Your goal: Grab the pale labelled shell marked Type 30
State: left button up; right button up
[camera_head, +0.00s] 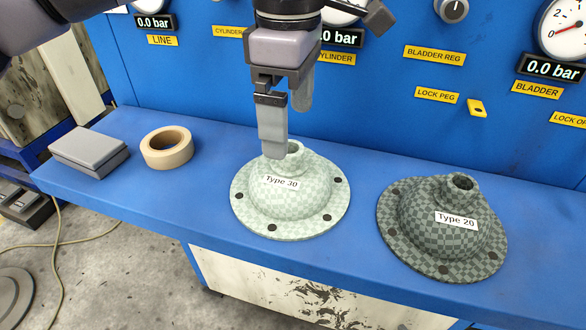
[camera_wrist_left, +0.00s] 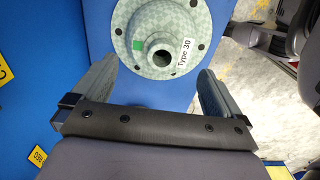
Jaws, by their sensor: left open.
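The pale checkered shell marked Type 30 (camera_head: 288,205) sits flange down on the blue bench, its neck upward. The gripper is open and empty; I cannot tell whether a finger touches the neck. My right gripper is not in view.
A dark checkered shell marked Type 20 (camera_head: 440,228) stands to the right on the blue bench (camera_head: 215,178). A tape roll (camera_head: 167,147) and a grey box (camera_head: 89,152) lie to the left. A blue panel with gauges (camera_head: 400,100) rises close behind.

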aim_at(290, 148)
pick_arm(q)
jog(key=shift+s+f+p, duration=0.15)
jog(key=shift+f+p, duration=0.15)
jog(key=shift+f, duration=2.5)
grip_shut()
